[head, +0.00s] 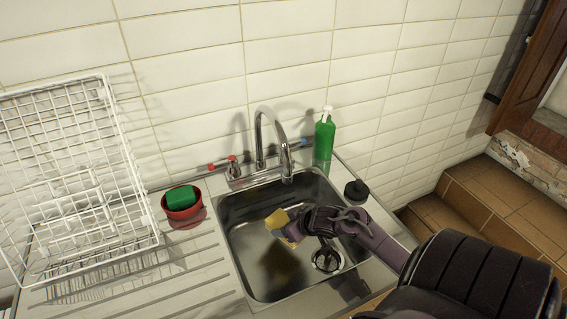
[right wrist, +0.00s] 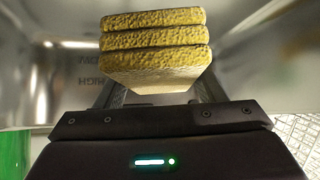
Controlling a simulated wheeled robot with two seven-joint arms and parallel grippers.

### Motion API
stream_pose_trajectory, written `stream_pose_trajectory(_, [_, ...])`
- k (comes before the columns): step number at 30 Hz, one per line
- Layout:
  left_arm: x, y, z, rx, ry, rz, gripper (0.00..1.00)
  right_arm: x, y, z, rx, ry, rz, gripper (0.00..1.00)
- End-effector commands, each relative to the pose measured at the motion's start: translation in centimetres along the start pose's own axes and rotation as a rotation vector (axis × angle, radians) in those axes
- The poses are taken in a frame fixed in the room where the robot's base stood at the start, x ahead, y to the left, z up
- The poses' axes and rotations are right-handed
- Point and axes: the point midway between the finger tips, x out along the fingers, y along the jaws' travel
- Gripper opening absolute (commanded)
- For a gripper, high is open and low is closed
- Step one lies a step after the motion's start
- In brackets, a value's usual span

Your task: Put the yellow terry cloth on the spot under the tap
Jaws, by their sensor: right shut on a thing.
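The yellow terry cloth (head: 277,219) is folded in layers and held by my right gripper (head: 290,230) over the sink basin. In the right wrist view the cloth (right wrist: 155,45) sits between the two fingers of the right gripper (right wrist: 155,90). The chrome tap (head: 272,140) arches over the back of the steel sink (head: 262,286), and its spout end is above and behind the cloth. Part of the basin floor is hidden by my right arm. My left gripper is not in view.
A red bowl with a green sponge (head: 182,200) stands left of the sink. A white wire rack (head: 75,190) fills the left side. A green bottle (head: 324,138) and a small black object (head: 356,191) stand at the right rim. The drain (head: 327,262) lies in the basin.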

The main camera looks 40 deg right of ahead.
Motion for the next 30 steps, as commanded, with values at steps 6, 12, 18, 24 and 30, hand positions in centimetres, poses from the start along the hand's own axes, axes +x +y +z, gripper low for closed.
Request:
stream_pose_trajectory(6, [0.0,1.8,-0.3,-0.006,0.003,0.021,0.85,2.2,0.0,2.0,0.001,0.001,0.001,0.45])
stream_pose_trajectory(12, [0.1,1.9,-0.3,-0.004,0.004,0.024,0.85,4.1,-0.1,4.0,0.002,0.000,0.000,0.45])
stream_pose_trajectory(18, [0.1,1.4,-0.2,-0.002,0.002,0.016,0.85,5.2,-0.1,5.0,-0.001,0.002,0.001,0.45])
stream_pose_trajectory(24, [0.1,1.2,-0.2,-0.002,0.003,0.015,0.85,5.2,-0.1,5.1,-0.002,0.002,0.001,0.45])
stream_pose_trajectory(30, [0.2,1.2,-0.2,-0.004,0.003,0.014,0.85,5.4,-0.1,5.3,-0.001,0.001,0.000,0.72])
